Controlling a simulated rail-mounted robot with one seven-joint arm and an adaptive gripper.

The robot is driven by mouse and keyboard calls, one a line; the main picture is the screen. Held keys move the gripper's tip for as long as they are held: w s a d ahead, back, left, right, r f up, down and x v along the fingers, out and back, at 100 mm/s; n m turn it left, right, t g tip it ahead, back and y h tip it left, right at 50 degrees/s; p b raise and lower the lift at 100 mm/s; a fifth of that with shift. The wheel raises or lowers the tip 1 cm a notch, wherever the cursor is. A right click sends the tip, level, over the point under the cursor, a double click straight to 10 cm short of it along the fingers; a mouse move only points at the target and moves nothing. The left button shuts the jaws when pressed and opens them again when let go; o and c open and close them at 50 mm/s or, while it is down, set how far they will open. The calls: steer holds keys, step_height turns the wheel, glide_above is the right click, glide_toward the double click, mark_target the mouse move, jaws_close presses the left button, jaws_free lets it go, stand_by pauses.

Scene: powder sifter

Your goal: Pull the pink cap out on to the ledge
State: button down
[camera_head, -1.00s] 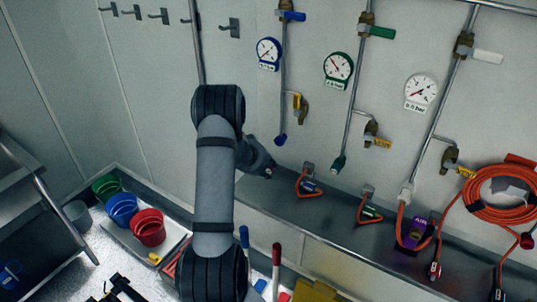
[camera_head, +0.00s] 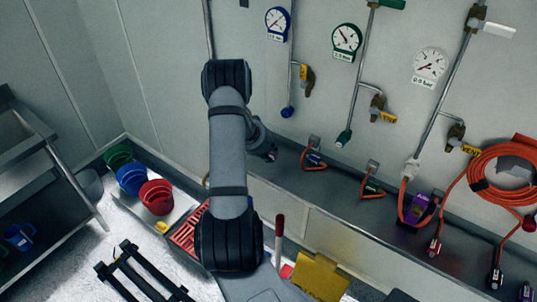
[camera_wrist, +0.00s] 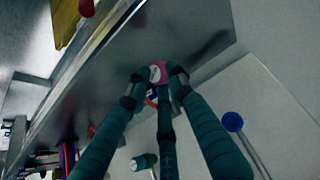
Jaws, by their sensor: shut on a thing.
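The pink cap (camera_wrist: 158,73) shows at the centre of the wrist view, with a pale, red-marked face. My gripper (camera_wrist: 157,79) is shut on it; the teal fingers close around its sides and hide part of it. In the head view my gripper (camera_head: 268,152) is behind my arm, at the left part of the ledge, and the cap is too small to make out surely. The grey metal ledge (camera_head: 345,207) runs along the foot of the wall; it also shows behind the cap in the wrist view (camera_wrist: 205,35). I cannot tell whether the cap touches it.
Blue (camera_head: 277,22), green (camera_head: 346,42) and white gauges (camera_head: 430,67) hang on the wall among pipes and valves. Short orange-hosed fittings and a purple item (camera_head: 417,209) sit along the ledge to the right. Coloured buckets (camera_head: 157,196) stand at lower left.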

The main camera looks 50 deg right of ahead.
steer(key=shift+w+b+x, duration=0.15)
steer(key=shift+b+x, duration=0.5)
steer(key=shift+x, duration=0.7)
steer(key=shift+w+b+x, duration=0.1)
steer(key=shift+b+x, duration=0.55)
steer(key=shift+x, duration=0.7)
steer(key=shift+d+f+b, duration=0.15)
steer(key=shift+f+b, duration=0.25)
steer(key=shift+f, duration=0.3)
steer(key=c, duration=1.5)
jaws_free()
steer(key=shift+o, duration=0.2)
steer(key=shift+r, duration=0.35)
steer(key=v, duration=1.1)
steer(key=shift+a, duration=0.25)
